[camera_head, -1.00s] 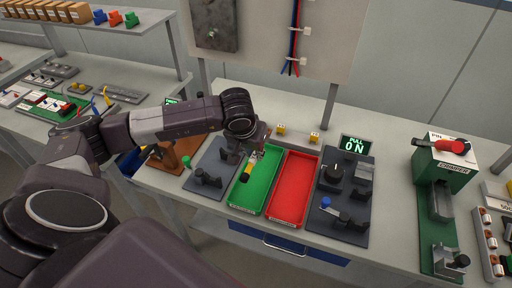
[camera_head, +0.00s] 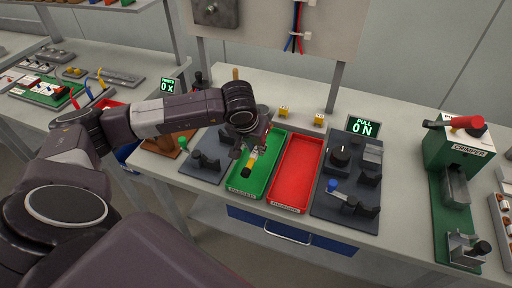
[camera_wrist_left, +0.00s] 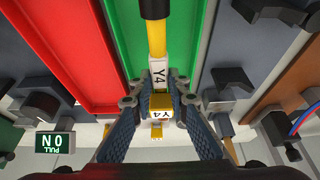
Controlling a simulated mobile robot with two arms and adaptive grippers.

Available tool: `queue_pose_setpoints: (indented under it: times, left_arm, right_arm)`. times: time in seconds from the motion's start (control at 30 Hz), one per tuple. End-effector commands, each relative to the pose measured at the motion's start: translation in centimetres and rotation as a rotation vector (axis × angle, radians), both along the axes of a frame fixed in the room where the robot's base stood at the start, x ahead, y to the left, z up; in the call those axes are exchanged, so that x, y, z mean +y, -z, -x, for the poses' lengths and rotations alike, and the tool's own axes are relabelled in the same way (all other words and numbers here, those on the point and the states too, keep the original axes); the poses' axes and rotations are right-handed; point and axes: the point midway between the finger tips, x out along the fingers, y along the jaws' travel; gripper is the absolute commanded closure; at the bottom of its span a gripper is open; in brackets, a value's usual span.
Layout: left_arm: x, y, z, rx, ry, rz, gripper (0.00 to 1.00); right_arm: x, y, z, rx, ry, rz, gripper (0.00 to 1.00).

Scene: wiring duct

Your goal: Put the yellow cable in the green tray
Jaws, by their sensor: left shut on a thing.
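The yellow cable (camera_head: 251,160) has a black end and a white label; the label reads Y4 in the left wrist view, where the cable (camera_wrist_left: 156,38) runs up between the fingers. My left gripper (camera_head: 250,143) is shut on the cable's labelled part. It holds the cable over the green tray (camera_head: 268,160), with the black end toward the tray's near part. The green tray (camera_wrist_left: 126,33) lies behind the cable in the left wrist view. I cannot tell whether the cable touches the tray floor. My right gripper is not in view.
A red tray (camera_head: 297,172) stands just right of the green one. Dark fixtures with knobs and clamps (camera_head: 350,178) flank the trays. A green crimper (camera_head: 456,165) stands at the right. Small yellow-topped blocks (camera_head: 284,112) sit behind the trays.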

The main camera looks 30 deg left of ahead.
Motion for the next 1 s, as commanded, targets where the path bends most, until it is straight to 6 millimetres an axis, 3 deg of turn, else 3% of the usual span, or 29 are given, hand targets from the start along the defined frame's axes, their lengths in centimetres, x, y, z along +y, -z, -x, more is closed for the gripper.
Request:
queue_pose_setpoints:
  times: [0.1,0.37,0.4,0.6,0.87,1.0]
  left_arm:
    - [0.0,0.8,0.0,-0.002,0.0,0.0,1.0]
    - [0.0,0.7,0.0,-0.001,0.0,0.0,1.0]
    - [0.0,0.7,0.0,-0.001,0.0,0.0,0.84]
    - [0.0,0.7,0.0,-0.001,0.0,0.0,0.64]
    - [0.0,0.7,0.0,0.0,0.0,0.0,0.64]
    - [-0.1,-0.4,0.3,-0.003,0.0,-0.001,0.64]
  right_arm:
    - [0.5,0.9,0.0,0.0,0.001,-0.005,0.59]
    - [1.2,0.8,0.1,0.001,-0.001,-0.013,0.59]
    - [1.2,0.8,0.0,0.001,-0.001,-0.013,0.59]
    - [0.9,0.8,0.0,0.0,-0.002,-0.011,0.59]
    - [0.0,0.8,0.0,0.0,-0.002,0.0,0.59]
    - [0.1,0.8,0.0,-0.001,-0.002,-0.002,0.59]
